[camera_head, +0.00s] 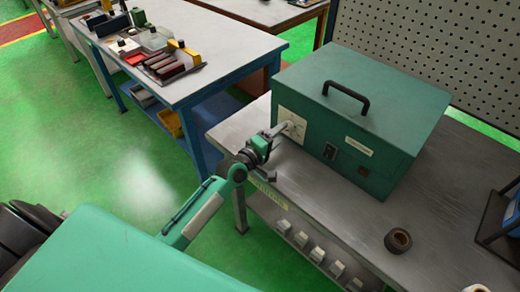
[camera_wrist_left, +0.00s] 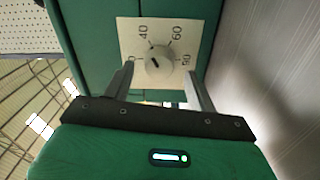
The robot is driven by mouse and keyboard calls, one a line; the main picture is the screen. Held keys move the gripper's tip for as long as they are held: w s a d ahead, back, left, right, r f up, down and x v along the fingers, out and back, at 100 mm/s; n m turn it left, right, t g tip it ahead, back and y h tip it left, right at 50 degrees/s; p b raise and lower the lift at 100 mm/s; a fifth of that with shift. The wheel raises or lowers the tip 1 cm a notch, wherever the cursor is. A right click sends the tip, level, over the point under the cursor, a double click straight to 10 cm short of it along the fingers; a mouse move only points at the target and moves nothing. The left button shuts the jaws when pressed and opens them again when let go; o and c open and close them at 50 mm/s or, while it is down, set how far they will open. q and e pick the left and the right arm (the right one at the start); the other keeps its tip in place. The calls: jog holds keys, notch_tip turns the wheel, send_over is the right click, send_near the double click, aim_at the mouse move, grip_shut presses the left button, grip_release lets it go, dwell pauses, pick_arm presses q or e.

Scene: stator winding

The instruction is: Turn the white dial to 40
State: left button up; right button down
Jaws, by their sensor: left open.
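The white dial (camera_wrist_left: 159,61) is a round knob on a pale square plate (camera_wrist_left: 128,28) fixed to the green box (camera_head: 352,110). In the left wrist view, 40, 60 and 80 show around it, and a number at left is partly hidden by a finger. A short dark mark lies on the knob's face; which number it points to is unclear. My left gripper (camera_wrist_left: 160,78) is open, its two fingers apart on either side of the knob's lower part, with no clear contact. In the head view my left gripper (camera_head: 272,133) is at the plate, partly covering it.
The box has a black handle (camera_head: 346,96) on top and stands on a grey workbench (camera_head: 440,215). A dark ring-shaped roll (camera_head: 397,240) lies on the bench. Another table (camera_head: 225,50) with bins and tools stands behind left. A perforated panel (camera_head: 450,40) stands behind the box.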

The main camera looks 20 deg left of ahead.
pick_arm(q)
jog(key=b+v, duration=0.1)
jog(key=v, duration=0.9)
jog(key=shift+s+a+b, duration=0.1)
jog(key=shift+s+b, duration=0.15)
jog(key=shift+b, duration=0.15)
jog(key=shift+s+a, duration=0.15)
jog(key=shift+s, duration=0.4)
pick_arm(e)
jog(key=shift+w+a+f, duration=0.2)
jog(key=shift+w+f, duration=0.4)
jog(key=shift+f, duration=0.25)
jog(key=shift+s, duration=0.2)
jog(key=shift+s, duration=0.15)
